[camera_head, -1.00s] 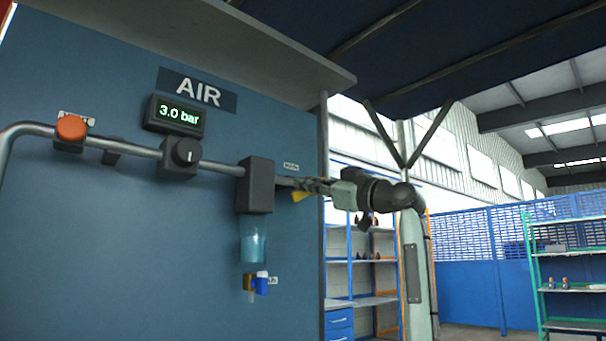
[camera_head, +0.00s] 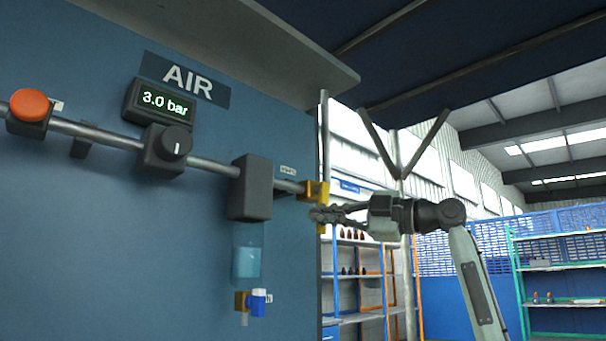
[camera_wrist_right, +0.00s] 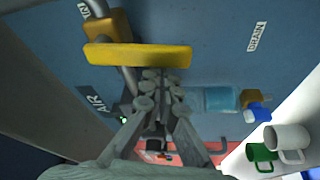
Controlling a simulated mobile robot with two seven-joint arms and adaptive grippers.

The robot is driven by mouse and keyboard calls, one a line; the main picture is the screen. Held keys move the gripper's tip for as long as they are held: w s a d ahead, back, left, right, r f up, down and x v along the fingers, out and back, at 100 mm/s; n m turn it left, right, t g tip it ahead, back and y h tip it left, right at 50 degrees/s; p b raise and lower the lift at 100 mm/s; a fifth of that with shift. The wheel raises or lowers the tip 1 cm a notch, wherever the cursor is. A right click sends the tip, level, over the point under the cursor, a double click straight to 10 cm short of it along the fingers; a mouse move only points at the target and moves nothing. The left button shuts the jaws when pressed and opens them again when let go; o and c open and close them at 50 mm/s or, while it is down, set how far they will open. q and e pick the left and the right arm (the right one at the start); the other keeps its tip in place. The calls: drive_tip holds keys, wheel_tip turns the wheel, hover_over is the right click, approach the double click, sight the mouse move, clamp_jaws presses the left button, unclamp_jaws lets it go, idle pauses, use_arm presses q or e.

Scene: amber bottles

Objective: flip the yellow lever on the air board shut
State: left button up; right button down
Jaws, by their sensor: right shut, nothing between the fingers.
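The yellow lever (camera_head: 322,226) is at the right end of the pipe on the blue air board (camera_head: 90,230). It hangs downward, crosswise to the pipe, below its yellow valve body (camera_head: 313,190). In the right wrist view the lever (camera_wrist_right: 140,56) is a broad yellow bar across the pipe. My right gripper (camera_head: 318,214) is shut and empty beside the lever, partly in front of it. In the wrist view its fingertips (camera_wrist_right: 162,76) are close to the lever's edge; I cannot tell whether they touch. My left gripper is not in view.
The pipe carries an orange button (camera_head: 30,105), a black knob (camera_head: 168,150) and a dark filter block (camera_head: 251,188) with a clear bowl (camera_head: 247,252). The display (camera_head: 165,102) reads 3.0 bar. A blue drain tap (camera_head: 258,302) is below. Shelves (camera_head: 350,285) stand behind my arm.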

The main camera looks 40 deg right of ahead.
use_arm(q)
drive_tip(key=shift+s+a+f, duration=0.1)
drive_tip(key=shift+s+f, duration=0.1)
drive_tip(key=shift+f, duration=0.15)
use_arm(e)
drive_tip(key=shift+d+f, duration=0.15)
drive_tip(key=shift+d, duration=0.55)
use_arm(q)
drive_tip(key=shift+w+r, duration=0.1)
